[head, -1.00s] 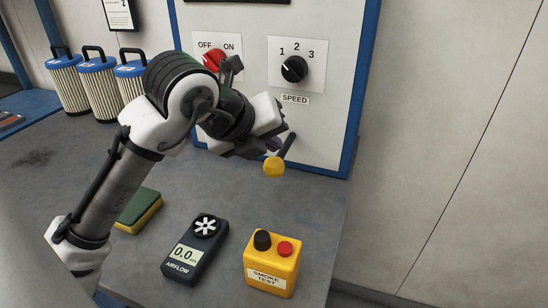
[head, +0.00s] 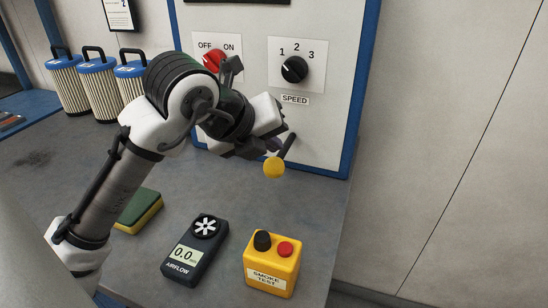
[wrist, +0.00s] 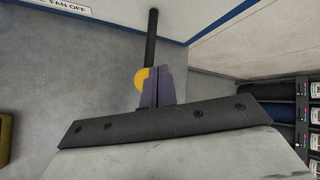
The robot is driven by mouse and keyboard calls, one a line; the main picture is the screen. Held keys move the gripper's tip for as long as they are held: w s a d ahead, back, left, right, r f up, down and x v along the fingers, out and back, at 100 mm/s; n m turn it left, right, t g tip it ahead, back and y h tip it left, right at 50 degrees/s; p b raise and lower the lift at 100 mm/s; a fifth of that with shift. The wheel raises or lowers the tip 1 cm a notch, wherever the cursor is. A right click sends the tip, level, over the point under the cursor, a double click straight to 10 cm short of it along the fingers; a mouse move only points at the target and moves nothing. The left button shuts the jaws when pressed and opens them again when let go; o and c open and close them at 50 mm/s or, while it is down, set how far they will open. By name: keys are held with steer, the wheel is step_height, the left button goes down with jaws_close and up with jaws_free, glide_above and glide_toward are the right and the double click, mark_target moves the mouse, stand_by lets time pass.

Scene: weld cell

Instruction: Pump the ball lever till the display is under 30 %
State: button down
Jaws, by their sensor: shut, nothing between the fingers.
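The ball lever has a yellow ball (head: 274,168) on a black rod (head: 290,144) and sticks out from the low front of the white cabinet. The ball hangs below the rod. My gripper (head: 264,147) is shut and empty, just above and left of the ball in the head view. In the wrist view the closed fingers (wrist: 160,88) partly cover the yellow ball (wrist: 141,81); I cannot tell whether they touch it. A dark panel (head: 238,1) at the top of the cabinet is cut off, and no percent reading shows.
The cabinet (head: 330,100) carries a red OFF/ON switch (head: 214,60) and a speed knob (head: 294,69). An airflow meter (head: 195,250) reading 0.0, a yellow smoke test box (head: 271,264) and a sponge (head: 139,212) are on the grey bench. Filters (head: 98,88) stand behind left.

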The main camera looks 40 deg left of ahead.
mark_target(270, 166)
stand_by(0.4)
steer(key=shift+f+b, duration=0.4)
steer(key=shift+f, duration=0.05)
steer(key=shift+f+b, duration=1.8)
steer(key=shift+f, duration=0.45)
stand_by(1.7)
steer(key=shift+r, duration=0.15)
stand_by(0.5)
steer(key=shift+s+r+p, duration=0.1)
steer(key=shift+r+p, duration=1.35)
steer(key=shift+r, duration=0.35)
steer(key=shift+d+r+p, duration=0.1)
steer(key=shift+r+p, duration=0.5)
steer(key=shift+r, duration=0.25)
steer(key=r+p, duration=0.3)
steer(key=r, duration=0.2)
steer(key=shift+w+p, duration=0.2)
steer(key=shift+p, duration=0.15)
steer(key=shift+f, duration=0.15)
